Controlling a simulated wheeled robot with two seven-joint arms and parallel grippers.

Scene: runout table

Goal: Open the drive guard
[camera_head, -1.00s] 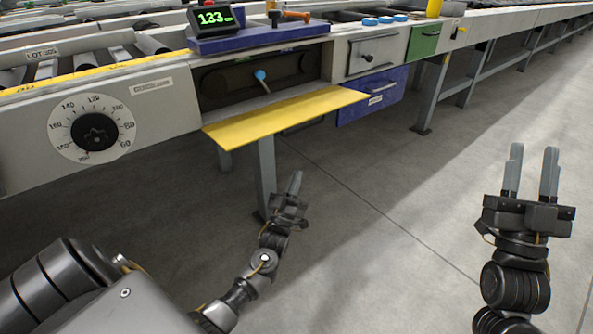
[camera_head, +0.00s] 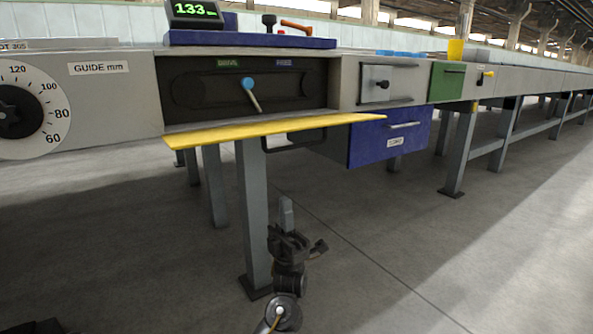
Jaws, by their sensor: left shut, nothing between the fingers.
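The drive guard (camera_head: 270,130) is a yellow panel that hangs open, folded out nearly flat below a dark recess (camera_head: 205,92) in the table's front. Inside the recess a lever with a blue knob (camera_head: 248,83) shows below the labels DRIVE and FREE. My left gripper (camera_head: 287,212) is shut and empty. It points up below the guard, in front of the table leg, apart from the guard in the picture. My right gripper is out of view.
A dial marked GUIDE mm (camera_head: 22,115) is at the left. A blue drawer (camera_head: 375,138), a small grey door (camera_head: 390,82) and a green panel (camera_head: 446,82) are to the right. A table leg (camera_head: 254,210) stands beside my left gripper. The floor at the right is clear.

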